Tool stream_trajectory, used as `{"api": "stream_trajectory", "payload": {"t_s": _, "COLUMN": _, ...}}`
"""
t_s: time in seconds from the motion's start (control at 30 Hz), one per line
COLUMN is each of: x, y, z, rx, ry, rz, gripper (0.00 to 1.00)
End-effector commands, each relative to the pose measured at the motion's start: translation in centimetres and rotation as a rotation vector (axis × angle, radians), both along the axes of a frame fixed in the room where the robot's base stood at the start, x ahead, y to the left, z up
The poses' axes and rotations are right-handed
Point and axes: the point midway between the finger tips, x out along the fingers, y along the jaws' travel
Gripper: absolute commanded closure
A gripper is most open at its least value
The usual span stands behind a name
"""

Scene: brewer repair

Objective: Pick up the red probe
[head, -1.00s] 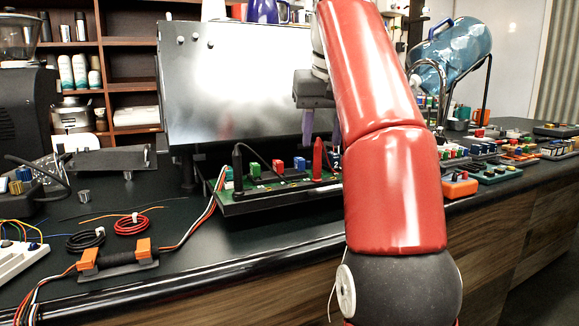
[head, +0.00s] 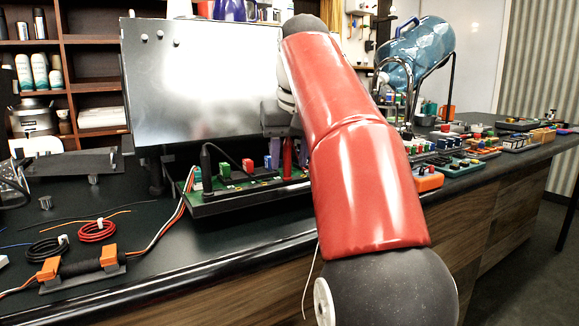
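The red probe (head: 288,157) stands upright on the green circuit board (head: 235,192), near the board's right end. My gripper (head: 286,134) is directly above it, pointing down, with the fingers at the probe's upper part. My red arm comes in from the lower right and covers the board's right end. The fingers are small and partly hidden, so I cannot tell whether they touch the probe or how far apart they are.
A large metal panel (head: 190,85) rises close behind. Wire coils (head: 97,231) and an orange-ended holder (head: 82,268) lie at left. Several small devices (head: 465,166) line the counter at right.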

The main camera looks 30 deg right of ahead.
Motion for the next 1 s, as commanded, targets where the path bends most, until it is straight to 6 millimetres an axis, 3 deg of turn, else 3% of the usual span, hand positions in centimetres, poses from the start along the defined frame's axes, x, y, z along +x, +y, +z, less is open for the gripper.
{"api": "stream_trajectory", "payload": {"t_s": 0.17, "x": 0.6, "y": -0.1, "z": -1.5, "rx": 0.000, "ry": 0.001, "rz": 0.000, "gripper": 0.61}}
{"api": "stream_trajectory", "payload": {"t_s": 0.43, "x": 0.7, "y": -0.2, "z": -1.7, "rx": 0.000, "ry": 0.000, "rz": 0.000, "gripper": 0.62}}
{"api": "stream_trajectory", "payload": {"t_s": 0.73, "x": 0.7, "y": -0.2, "z": -1.7, "rx": 0.000, "ry": 0.000, "rz": 0.000, "gripper": 1.00}}
{"api": "stream_trajectory", "payload": {"t_s": 1.0, "x": 0.7, "y": -0.1, "z": -1.6, "rx": -0.001, "ry": 0.000, "rz": 0.000, "gripper": 1.00}}
